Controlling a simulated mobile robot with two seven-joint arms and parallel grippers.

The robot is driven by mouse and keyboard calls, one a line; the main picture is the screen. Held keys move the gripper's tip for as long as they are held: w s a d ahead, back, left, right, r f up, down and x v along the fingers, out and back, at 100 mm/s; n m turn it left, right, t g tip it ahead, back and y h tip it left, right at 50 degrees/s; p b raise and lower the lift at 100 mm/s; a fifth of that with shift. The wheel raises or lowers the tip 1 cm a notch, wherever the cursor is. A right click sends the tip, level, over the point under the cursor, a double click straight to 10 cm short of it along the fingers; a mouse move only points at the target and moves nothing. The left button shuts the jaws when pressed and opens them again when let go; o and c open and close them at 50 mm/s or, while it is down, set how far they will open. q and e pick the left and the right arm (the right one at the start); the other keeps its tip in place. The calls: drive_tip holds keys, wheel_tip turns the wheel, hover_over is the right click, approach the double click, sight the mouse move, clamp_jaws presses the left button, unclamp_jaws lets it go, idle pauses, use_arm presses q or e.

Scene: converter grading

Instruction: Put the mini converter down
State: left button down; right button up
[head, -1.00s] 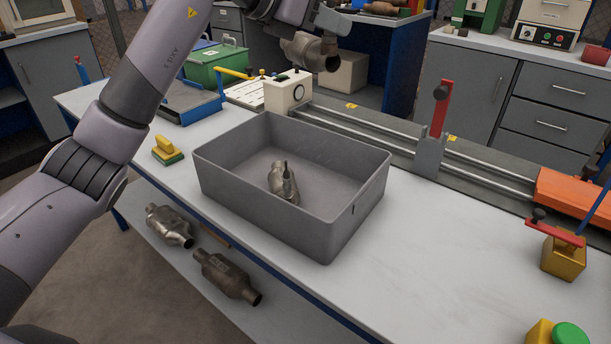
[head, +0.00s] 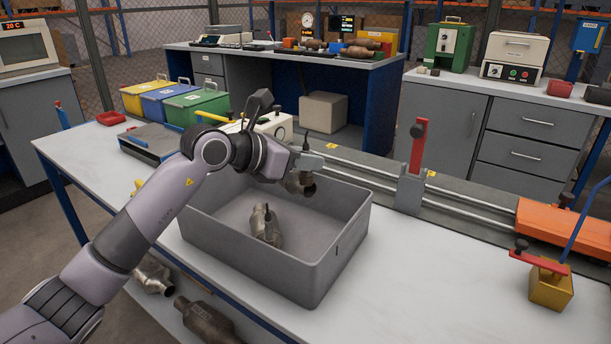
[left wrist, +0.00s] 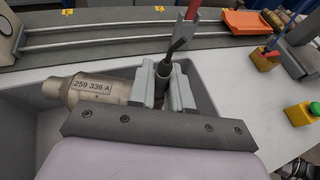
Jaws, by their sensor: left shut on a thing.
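My left gripper (head: 309,167) is shut on a small metal converter (head: 301,184), the mini converter, and holds it over the back part of the grey crate (head: 345,243). In the left wrist view the converter (left wrist: 92,89) shows a label reading "259 336 A", and one end sits between the fingers of the gripper (left wrist: 165,88). The crate wall (left wrist: 207,110) shows beside and below the gripper there. I cannot tell the held converter's exact height above the crate floor. My right gripper is not in view.
A railed bench (head: 465,207) with a red upright lever (head: 417,148) runs behind the crate. A yellow block with a red handle (head: 550,286) stands at the right. The white tabletop (head: 430,285) right of the crate is clear. More converters (head: 207,322) lie on the lower shelf.

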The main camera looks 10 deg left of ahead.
sight(301, 180)
use_arm(q)
wheel_tip(301, 180, down, 3)
drive_tip(key=shift+f, duration=0.1)
drive_tip(key=shift+f+b, duration=0.25)
drive_tip(key=shift+b, duration=0.05)
drive_tip(key=shift+f, duration=0.35)
drive_tip(key=c, duration=1)
unclamp_jaws()
drive_tip(key=shift+f, duration=0.1)
drive_tip(key=shift+c, duration=0.2)
